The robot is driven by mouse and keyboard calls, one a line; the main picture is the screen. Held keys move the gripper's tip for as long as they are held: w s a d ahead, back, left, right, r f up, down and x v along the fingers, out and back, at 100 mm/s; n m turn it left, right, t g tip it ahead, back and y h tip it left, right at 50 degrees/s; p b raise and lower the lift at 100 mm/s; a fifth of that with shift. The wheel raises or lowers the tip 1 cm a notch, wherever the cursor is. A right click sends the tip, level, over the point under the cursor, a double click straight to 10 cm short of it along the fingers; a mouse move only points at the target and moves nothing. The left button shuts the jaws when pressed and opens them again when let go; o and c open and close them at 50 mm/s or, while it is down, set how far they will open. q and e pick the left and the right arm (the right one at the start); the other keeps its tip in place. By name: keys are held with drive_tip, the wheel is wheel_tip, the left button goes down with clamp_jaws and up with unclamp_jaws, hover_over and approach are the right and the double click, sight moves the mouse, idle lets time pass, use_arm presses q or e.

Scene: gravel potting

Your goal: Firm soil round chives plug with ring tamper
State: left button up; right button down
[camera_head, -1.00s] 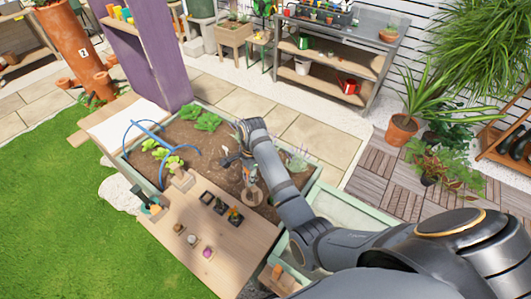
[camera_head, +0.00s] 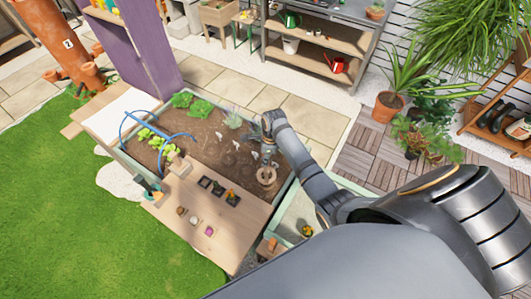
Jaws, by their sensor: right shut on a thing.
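My right gripper (camera_head: 267,158) reaches in from the right over the soil of the raised bed (camera_head: 210,139). It is shut on the ring tamper (camera_head: 267,176), whose pale wooden ring points down at the soil near the bed's front edge. Whether the ring touches the soil is too small to tell. I cannot make out the chives plug; the tamper and gripper may cover it. Several small white markers (camera_head: 219,136) stand in a row in the soil. My left gripper is not in view.
A wooden board (camera_head: 215,243) along the bed's front holds a black plug tray (camera_head: 218,189) and small pots (camera_head: 192,219). A blue hoop (camera_head: 132,114) arches over lettuces (camera_head: 157,143) at the left. A purple panel (camera_head: 139,55) stands behind the bed's left end.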

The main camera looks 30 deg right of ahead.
wheel_tip(320, 180, down, 4)
drive_tip(key=shift+w+r+b, duration=0.1)
drive_tip(key=shift+b, duration=0.65)
drive_tip(key=shift+f, duration=0.6)
drive_tip(key=shift+f+b, duration=0.4)
drive_tip(key=shift+f, duration=0.2)
drive_tip(key=shift+p, duration=0.3)
idle(0.5)
drive_tip(key=shift+s+f, duration=0.2)
idle(0.7)
drive_tip(key=shift+r, duration=0.1)
